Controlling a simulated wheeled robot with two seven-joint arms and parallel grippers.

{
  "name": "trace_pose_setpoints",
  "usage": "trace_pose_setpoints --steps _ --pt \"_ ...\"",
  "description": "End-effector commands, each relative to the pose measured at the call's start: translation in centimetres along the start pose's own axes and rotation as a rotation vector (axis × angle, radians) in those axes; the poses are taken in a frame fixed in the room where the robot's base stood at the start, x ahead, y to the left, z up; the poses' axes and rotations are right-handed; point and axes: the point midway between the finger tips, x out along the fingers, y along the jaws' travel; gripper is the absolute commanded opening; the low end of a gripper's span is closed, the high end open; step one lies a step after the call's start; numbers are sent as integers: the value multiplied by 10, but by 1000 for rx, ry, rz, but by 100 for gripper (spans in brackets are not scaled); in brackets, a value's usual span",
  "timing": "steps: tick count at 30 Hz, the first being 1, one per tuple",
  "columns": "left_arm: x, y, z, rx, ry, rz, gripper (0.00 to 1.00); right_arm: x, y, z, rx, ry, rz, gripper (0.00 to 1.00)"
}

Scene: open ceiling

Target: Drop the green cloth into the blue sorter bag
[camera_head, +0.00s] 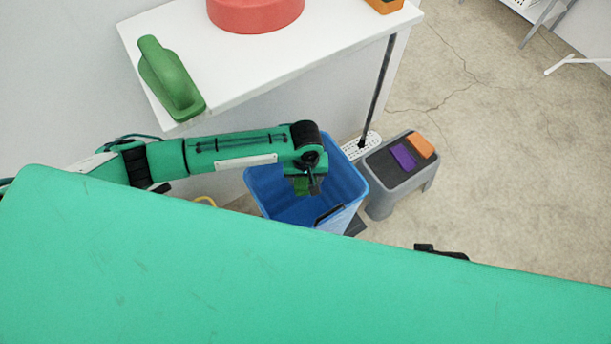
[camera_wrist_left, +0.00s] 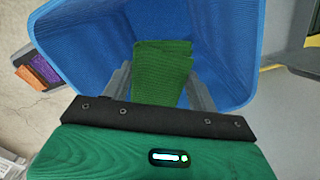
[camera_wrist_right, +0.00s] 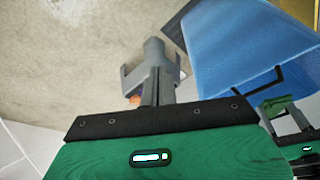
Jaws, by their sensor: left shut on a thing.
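The green cloth (camera_head: 301,186) hangs from my left gripper (camera_head: 312,180) in the mouth of the blue sorter bag (camera_head: 352,180). In the left wrist view the cloth (camera_wrist_left: 162,70) is pinched between the two fingers of my left gripper (camera_wrist_left: 160,88), with the blue bag's walls (camera_wrist_left: 85,50) around it. In the right wrist view the bag (camera_wrist_right: 245,60) is at the upper right. My right gripper (camera_wrist_right: 158,88) looks shut and empty, outside the bag; its fingers stand close together. The bag's bottom is partly hidden.
A grey step stool (camera_head: 378,202) with a purple cloth (camera_head: 403,156) and an orange cloth (camera_head: 420,145) stands right of the bag. Behind is a white table (camera_head: 225,75) with a green iron-shaped object (camera_head: 170,80) and a red round object (camera_head: 255,14). The floor at right is open.

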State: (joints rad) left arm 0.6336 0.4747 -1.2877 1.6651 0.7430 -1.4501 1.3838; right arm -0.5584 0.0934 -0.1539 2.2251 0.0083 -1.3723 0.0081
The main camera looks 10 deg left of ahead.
Motion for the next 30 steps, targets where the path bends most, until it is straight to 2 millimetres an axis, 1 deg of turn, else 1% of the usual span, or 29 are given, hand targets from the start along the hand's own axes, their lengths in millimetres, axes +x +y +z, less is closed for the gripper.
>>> trace_pose_setpoints --steps 1,4,12,16,19,21,27,30 --pt "0 0 0 0 0 0 65 0 0 0 0 1 0 0" --pt "0 0 0 0 0 0 84 0 0 0 -1 1 1 0" --pt "0 0 0 0 0 0 84 0 0 0 -1 1 1 0" --pt "-8 0 0 0 0 2 84 -2 0 -1 -1 2 0 0" --pt "-24 1 0 0 1 3 84 0 0 0 -1 -3 1 0" --pt "-40 1 0 1 1 3 84 15 -1 5 1 -24 -1 0" --pt "-87 1 0 1 1 3 84 32 -1 10 1 -44 -2 0" --pt "-107 1 0 1 1 3 84 40 -1 13 0 -52 -2 0"
